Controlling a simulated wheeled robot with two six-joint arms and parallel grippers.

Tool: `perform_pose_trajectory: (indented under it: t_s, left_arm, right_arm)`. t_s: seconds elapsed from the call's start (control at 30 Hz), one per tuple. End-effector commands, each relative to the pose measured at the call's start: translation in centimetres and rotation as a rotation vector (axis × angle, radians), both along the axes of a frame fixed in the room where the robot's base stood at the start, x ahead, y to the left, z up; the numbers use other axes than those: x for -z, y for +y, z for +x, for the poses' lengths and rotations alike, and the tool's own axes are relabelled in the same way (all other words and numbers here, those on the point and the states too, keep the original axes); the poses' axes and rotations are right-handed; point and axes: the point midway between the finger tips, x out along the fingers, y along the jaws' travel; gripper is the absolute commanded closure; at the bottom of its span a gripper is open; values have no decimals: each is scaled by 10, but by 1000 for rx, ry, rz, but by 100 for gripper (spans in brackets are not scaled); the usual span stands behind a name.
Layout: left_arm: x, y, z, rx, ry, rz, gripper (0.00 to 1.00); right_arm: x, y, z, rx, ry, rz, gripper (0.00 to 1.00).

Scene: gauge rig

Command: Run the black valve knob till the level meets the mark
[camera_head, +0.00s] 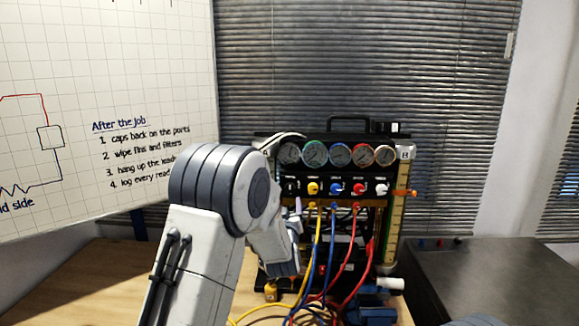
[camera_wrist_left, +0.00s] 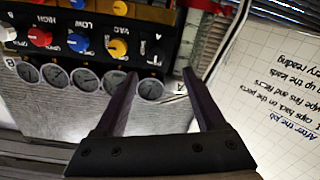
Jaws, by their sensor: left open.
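The black valve knob (camera_head: 290,187) is at the left end of a row of coloured knobs on the gauge rig. In the left wrist view, upside down, the black knob (camera_wrist_left: 155,50) lies just beyond my open fingers. My left gripper (camera_wrist_left: 160,74) is open and empty, its fingertips spread below the knob and apart from it, over the gauge row. In the head view my left arm covers the rig's lower left. A pale level tube (camera_wrist_left: 190,38) with a red mark (camera_wrist_left: 183,62) stands beside label A; its level is too blurred to read. My right gripper is out of view.
Several round gauges (camera_head: 340,153) sit above the knobs. Yellow, blue and red hoses (camera_head: 333,260) hang in front of the rig onto the wooden table (camera_head: 90,285). A second tube (camera_head: 396,225) with an orange pointer (camera_head: 405,193) is at the right. A whiteboard (camera_head: 100,60) stands left.

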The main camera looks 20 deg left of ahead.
Motion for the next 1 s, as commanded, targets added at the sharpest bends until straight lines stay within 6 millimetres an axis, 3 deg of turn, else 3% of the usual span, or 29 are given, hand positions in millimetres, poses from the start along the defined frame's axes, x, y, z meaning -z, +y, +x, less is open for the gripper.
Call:
perform_pose_trajectory:
  t_s: [0.03, 0.27, 0.7, 1.0]
  left_arm:
    - [-7, -2, -2, 10, 18, 41, 28]
    - [-3, -4, 1, 28, 36, 118, 28]
    - [-4, 17, 71, 25, 34, 114, 28]
    - [-2, 23, 95, 26, 33, 113, 28]
  right_arm:
    - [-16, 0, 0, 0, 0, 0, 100]
    - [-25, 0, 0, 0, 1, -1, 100]
    - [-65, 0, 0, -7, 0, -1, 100]
    - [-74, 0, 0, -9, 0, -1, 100]
